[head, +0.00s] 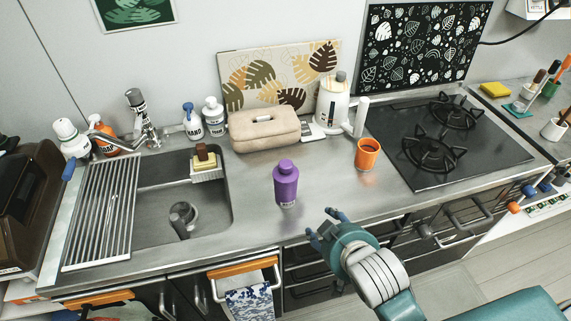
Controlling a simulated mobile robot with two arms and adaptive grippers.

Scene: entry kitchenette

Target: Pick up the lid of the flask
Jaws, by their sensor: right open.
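The purple flask (286,191) stands upright on the steel counter, right of the sink and close to the front. Its purple lid (285,166) is on top. My right gripper (323,226) is in front of the counter's edge, below and to the right of the flask. It is open and empty, with its dark blue fingers spread towards the counter. It is apart from the flask. My left gripper is not in view.
An orange cup (367,155) stands right of the flask. Behind are a beige pouch (264,131) and a white kettle (333,103). The sink (170,200) is on the left, the gas hob (420,140) on the right. The counter immediately around the flask is clear.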

